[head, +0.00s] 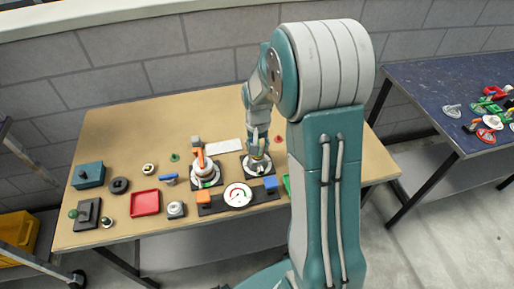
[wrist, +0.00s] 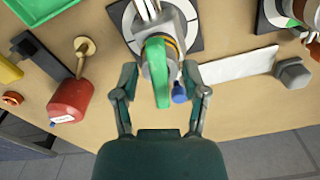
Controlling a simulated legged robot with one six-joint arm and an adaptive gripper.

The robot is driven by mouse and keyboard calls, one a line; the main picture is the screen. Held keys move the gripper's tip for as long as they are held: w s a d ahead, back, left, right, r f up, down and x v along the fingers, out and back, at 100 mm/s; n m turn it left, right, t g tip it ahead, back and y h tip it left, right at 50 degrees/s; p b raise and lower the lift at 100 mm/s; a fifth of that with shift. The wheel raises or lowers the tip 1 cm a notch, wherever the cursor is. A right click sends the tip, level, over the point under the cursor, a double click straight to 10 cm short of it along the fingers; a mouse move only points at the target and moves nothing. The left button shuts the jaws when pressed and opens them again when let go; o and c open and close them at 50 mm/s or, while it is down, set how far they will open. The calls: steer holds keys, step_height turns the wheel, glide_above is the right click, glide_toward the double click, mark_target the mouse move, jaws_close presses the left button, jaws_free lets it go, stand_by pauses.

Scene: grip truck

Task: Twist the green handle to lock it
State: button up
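The green handle (wrist: 157,72) is an elongated bar on a grey valve-like body (wrist: 150,30) with an orange-yellow ring. A small blue knob (wrist: 180,93) sits beside it. The body stands on a white round plate on a dark base, which also shows in the head view (head: 257,172) under my arm's end. My gripper (wrist: 161,75) is open in the wrist view, with one finger on each side of the handle and visible gaps to it. In the head view my gripper (head: 257,148) is small and hides most of the handle.
An orange-handled device (head: 202,165) stands close by on its left in the head view. A dial gauge (head: 238,195) lies in front. A white plate (wrist: 235,67), a grey hex piece (wrist: 293,73) and a red cylinder (wrist: 70,100) lie around. The wooden table (head: 120,150) has free room at back left.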

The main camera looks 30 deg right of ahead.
steer(key=shift+r, duration=3.75)
steer(key=shift+s+a+r, duration=0.1)
steer(key=s+a+r+n+t, duration=0.2)
steer(key=s+a+r, duration=0.2)
steer(key=s, duration=0.6)
steer(key=s+a+r+n+t, duration=0.3)
steer(key=s+a+r, duration=0.2)
steer(key=s+r, duration=0.4)
steer(key=shift+s+r+n+t, duration=0.15)
steer(key=shift+s+n+t, duration=0.15)
steer(key=shift+s, duration=0.3)
